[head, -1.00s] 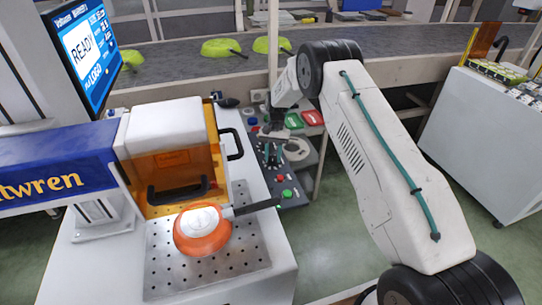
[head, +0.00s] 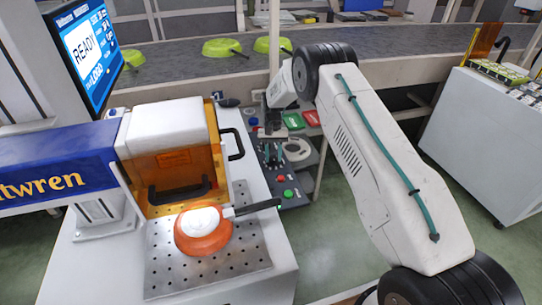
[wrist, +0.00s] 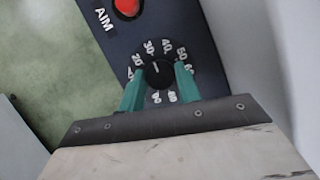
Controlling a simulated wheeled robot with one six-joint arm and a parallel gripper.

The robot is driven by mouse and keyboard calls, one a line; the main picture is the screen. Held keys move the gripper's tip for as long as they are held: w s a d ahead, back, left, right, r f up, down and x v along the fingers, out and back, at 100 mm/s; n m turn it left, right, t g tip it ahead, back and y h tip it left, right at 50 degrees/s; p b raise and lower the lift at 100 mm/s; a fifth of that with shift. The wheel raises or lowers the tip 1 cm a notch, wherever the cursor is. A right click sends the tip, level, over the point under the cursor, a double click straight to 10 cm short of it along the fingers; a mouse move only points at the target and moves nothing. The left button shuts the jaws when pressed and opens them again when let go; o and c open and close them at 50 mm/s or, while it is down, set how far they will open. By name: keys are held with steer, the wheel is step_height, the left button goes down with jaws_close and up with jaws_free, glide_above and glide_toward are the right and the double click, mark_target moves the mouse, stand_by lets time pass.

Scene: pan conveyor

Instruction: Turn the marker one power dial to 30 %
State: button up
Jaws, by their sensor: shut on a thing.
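The black power dial (wrist: 157,74) sits on a dark panel in the wrist view, ringed by white numbers. Its white pointer line points up and slightly left, at about the 30 mark. My gripper (wrist: 159,70) has its two teal fingers on either side of the dial, shut on it. In the head view my gripper (head: 270,146) is down at the control panel (head: 293,198) beside the marking machine, and it hides the dial there.
A red button (wrist: 127,7) lies beside the AIM label. The machine's orange guard (head: 178,162) stands left of the panel. An orange pan (head: 203,236) rests on the perforated plate (head: 165,278). The screen (head: 88,55) reads READY. Green pans lie on the conveyor (head: 180,55).

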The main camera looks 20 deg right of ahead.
steer(key=o, duration=1)
steer(key=shift+s, duration=0.1)
steer(key=shift+c, duration=0.2)
steer(key=v, duration=0.7)
steer(key=shift+w+r, duration=0.25)
steer(key=shift+r, duration=0.05)
